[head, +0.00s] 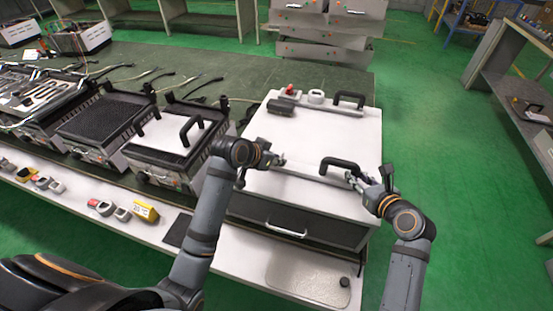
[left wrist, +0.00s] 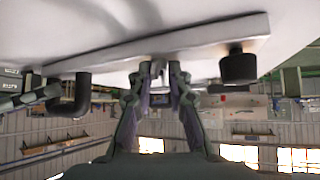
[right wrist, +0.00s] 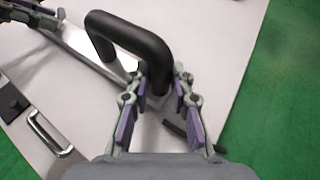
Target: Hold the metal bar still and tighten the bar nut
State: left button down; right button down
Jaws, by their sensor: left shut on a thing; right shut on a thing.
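The metal bar (head: 309,177) lies along the front of the white box top, with a black handle (head: 343,164) at its right part. In the left wrist view the bar (left wrist: 205,34) runs across the top. My left gripper (head: 281,160) is shut on a small grey metal piece at the bar, which looks like the bar nut (left wrist: 160,74); the fingers (left wrist: 160,66) partly hide it. My right gripper (head: 352,178) is shut at the right leg of the black handle; in the right wrist view the handle (right wrist: 128,35) runs down between its fingers (right wrist: 161,84).
A black knob (left wrist: 238,67) is beside the left fingers. A second black handle (head: 349,98) sits on the rear bar of the white box (head: 300,212). Several open heater units (head: 105,125) stand left.

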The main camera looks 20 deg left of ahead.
pick_arm(q)
jog(key=m+h, duration=0.1)
jog(key=m+g+h, duration=0.1)
jog(key=m, duration=0.1)
jog(key=m+g, duration=0.1)
jog(key=shift+w+a+m+h, duration=0.25)
jog(key=shift+a+m+h, duration=0.05)
jog(key=shift+a+h, duration=0.1)
jog(key=m+g+h, duration=0.1)
jog(key=m, duration=0.1)
jog(key=m+g+h, duration=0.1)
jog(key=m+g, duration=0.1)
jog(key=shift+w+a+m, duration=0.1)
jog(key=shift+w+m, duration=0.2)
jog(key=shift+w, duration=0.05)
jog(key=m+g, duration=0.2)
jog(key=m, duration=0.1)
jog(key=w+m+g, duration=0.1)
jog(key=m+g, duration=0.1)
jog(key=m, duration=0.1)
jog(key=shift+g, duration=0.4)
jog(key=m+g, duration=0.2)
jog(key=m, duration=0.1)
jog(key=shift+w, duration=0.25)
jog(key=shift+s+f+m+g, duration=0.1)
jog(key=shift+m+g, duration=0.2)
jog(key=shift+m, duration=0.1)
jog(key=c, duration=1.3)
grip_release()
